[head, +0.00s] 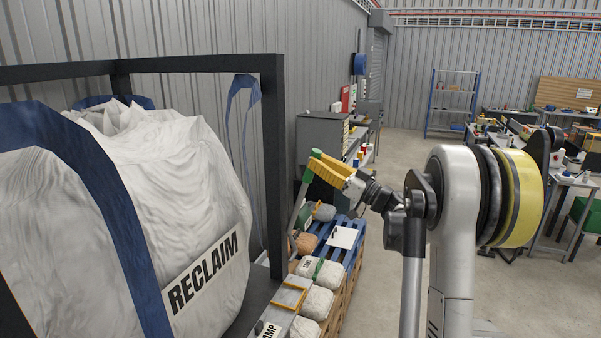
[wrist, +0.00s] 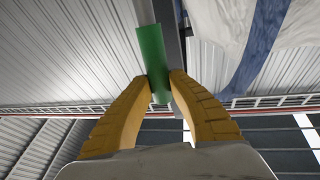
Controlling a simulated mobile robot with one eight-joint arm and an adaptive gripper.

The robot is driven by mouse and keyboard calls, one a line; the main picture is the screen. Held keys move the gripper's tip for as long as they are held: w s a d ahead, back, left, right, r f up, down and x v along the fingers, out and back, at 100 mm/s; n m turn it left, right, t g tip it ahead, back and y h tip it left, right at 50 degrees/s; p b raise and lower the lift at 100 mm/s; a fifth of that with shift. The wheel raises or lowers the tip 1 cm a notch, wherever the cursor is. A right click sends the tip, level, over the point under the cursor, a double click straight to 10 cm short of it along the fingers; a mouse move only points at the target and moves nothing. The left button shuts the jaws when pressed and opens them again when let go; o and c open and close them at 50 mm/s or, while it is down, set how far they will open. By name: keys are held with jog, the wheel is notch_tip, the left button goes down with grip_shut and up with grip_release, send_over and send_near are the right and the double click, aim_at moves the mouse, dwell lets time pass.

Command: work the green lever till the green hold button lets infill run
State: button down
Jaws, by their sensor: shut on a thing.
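The green lever shows as a green grip (head: 315,153) at the top of a slanting bar beside the black frame post in the head view. In the wrist view the green lever (wrist: 151,52) stands between the two yellow fingers. My gripper (head: 318,162) reaches in from the right with its yellow fingers closed on the lever's green grip. In the wrist view the fingertips of my gripper (wrist: 163,86) press on either side of its lower end. I cannot make out a green hold button in either view.
A large white bag marked RECLAIM (head: 185,220) hangs in a black frame (head: 272,150) at the left. Wrapped bundles (head: 318,272) sit on pallets below my gripper. A grey cabinet (head: 320,135) and benches stand behind. Open floor (head: 400,170) lies beyond my arm.

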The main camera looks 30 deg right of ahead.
jog(key=s+d+f+m+t+b, duration=0.1)
jog(key=s+d+f+t+b, duration=0.2)
jog(key=b, duration=0.4)
jog(key=s+d+f, duration=0.1)
jog(key=s, duration=0.1)
jog(key=shift+s+d+y, duration=0.25)
jog(key=shift+s+y, duration=0.15)
jog(key=c, duration=1.2)
grip_release()
jog(key=shift+o, duration=0.2)
jog(key=v, duration=1.2)
jog(key=shift+f, duration=0.25)
jog(key=shift+w, duration=0.1)
